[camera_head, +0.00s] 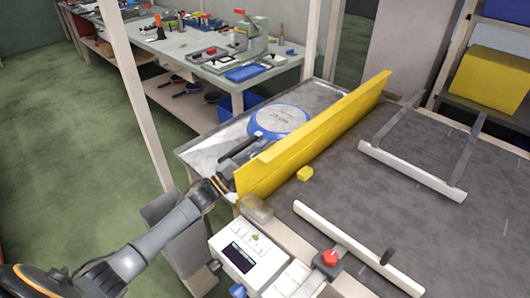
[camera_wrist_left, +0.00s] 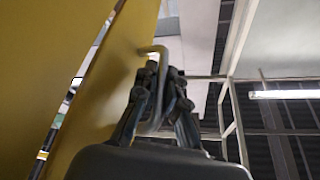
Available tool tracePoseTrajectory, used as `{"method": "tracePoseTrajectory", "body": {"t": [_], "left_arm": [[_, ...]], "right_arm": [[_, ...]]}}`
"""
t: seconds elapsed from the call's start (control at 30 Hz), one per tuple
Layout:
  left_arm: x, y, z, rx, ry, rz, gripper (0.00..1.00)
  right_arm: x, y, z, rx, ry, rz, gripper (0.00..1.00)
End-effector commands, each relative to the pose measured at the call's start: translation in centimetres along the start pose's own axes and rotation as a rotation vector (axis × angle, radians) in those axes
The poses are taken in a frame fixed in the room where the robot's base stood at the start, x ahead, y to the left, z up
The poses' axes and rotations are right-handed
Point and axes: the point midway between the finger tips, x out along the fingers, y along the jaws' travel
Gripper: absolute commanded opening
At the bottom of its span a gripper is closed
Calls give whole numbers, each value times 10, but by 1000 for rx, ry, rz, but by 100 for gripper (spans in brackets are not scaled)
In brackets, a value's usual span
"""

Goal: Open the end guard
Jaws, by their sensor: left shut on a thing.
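The end guard (camera_head: 315,135) is a long yellow panel standing upright across the end of the dark conveyor belt (camera_head: 330,210). My left gripper (camera_head: 230,182) is at the guard's near end, partly lost against dark parts there. In the left wrist view the fingers (camera_wrist_left: 158,88) are shut on a bent metal handle (camera_wrist_left: 153,49) on the yellow panel (camera_wrist_left: 100,100). A gap shows along the yellow surface in that view. My right gripper is not in view.
A metal tray table (camera_head: 205,152) behind the guard holds a blue pan (camera_head: 280,120). A control box (camera_head: 240,250) and a red button (camera_head: 330,257) stand at the near side. A workbench stands behind.

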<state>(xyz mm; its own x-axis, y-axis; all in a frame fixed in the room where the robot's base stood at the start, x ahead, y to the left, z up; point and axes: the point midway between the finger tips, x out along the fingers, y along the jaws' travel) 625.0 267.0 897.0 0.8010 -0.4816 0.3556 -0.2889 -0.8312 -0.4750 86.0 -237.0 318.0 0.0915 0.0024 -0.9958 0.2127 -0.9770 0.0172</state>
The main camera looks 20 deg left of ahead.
Motion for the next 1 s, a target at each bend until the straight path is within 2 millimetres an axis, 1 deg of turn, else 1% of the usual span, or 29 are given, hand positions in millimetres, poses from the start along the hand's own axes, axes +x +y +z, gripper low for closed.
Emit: {"method": "tracePoseTrajectory", "body": {"t": [0.3,0.7,0.73,0.77,0.8,1.0], "left_arm": [[-2,-4,4,-65,-1,-32,0],[-2,-3,4,-69,0,-33,0],[-2,-3,4,-69,0,-32,12],[-2,-3,4,-69,0,-32,19],[-2,-3,4,-69,0,-32,21],[-2,-2,4,-69,0,-31,21]], "right_arm": [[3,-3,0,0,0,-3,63],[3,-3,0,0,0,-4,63],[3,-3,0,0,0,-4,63],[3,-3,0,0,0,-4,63],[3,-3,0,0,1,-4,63],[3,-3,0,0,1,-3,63]]}}
